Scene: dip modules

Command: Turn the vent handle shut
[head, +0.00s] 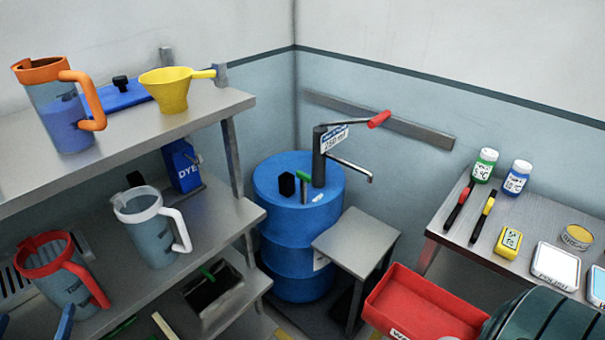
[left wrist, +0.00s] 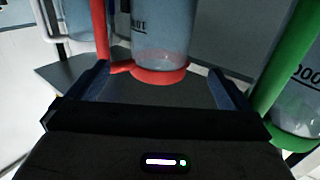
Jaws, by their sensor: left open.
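A blue drum (head: 300,232) stands in the corner with a pump on top. A small green handle (head: 303,178) sits on the drum top between a black block (head: 287,184) and the pump post (head: 319,160); I take it as the vent handle, and its exact turn is too small to tell. My left gripper (head: 36,322) is at the lower left, far from the drum, by the red-rimmed jug (head: 62,275). In the left wrist view its jaws (left wrist: 162,88) are apart and empty, with the red-rimmed jug (left wrist: 162,40) just beyond them. My right gripper is out of view.
A grey shelf rack (head: 215,105) on the left holds jugs and a yellow funnel (head: 170,92). A small grey stand (head: 352,242) stands before the drum. A red bin (head: 415,310) and a bench (head: 455,228) are on the right. The pump's red-gripped crank (head: 378,119) sticks out rightward.

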